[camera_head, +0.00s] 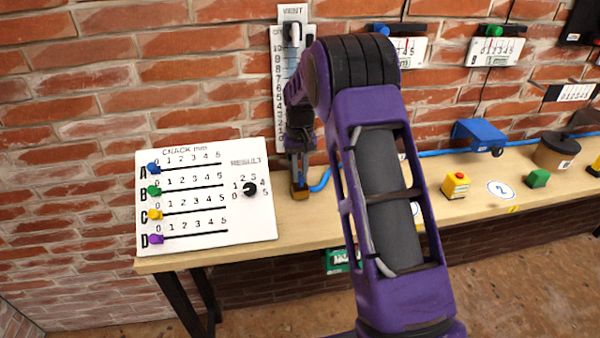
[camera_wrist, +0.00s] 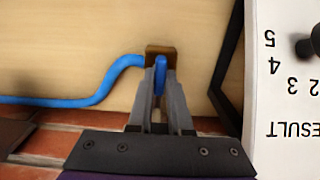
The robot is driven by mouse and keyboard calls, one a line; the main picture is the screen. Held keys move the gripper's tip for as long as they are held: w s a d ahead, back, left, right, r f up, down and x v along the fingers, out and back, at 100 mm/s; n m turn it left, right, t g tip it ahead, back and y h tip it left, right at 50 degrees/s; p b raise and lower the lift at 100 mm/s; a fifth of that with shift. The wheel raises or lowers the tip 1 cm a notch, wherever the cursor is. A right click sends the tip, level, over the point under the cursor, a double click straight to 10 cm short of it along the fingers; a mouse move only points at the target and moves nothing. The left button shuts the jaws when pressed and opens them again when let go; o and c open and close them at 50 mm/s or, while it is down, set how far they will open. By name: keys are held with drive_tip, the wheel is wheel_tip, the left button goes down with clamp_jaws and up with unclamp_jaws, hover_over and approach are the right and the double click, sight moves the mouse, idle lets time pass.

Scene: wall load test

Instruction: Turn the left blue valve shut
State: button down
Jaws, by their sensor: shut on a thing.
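The blue valve's brass body (camera_head: 300,191) sits at the back of the wooden bench, just right of the white panel. In the wrist view its brown-gold body (camera_wrist: 153,49) has a blue handle (camera_wrist: 161,76) standing upright between my fingertips. A blue hose (camera_wrist: 100,92) runs from the body to the left. My gripper (camera_wrist: 160,88) is shut on the blue handle, one grey finger on each side. In the head view my gripper (camera_head: 299,170) points down at the valve, and the handle is mostly hidden there.
A white panel (camera_head: 255,215) with coloured sliders and a black knob stands close left of my gripper. A vent gauge (camera_head: 279,100) hangs on the brick wall behind. A blue block (camera_head: 480,134), a yellow box with a red button (camera_head: 456,185) and a green block (camera_head: 538,178) stand farther right.

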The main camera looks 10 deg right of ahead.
sight(300, 175)
drive_tip(key=c, duration=0.8)
unclamp_jaws()
drive_tip(key=shift+c, duration=0.2)
drive_tip(key=shift+r, duration=0.1)
wheel_tip(300, 175, up, 17)
drive_tip(key=shift+r, duration=0.15)
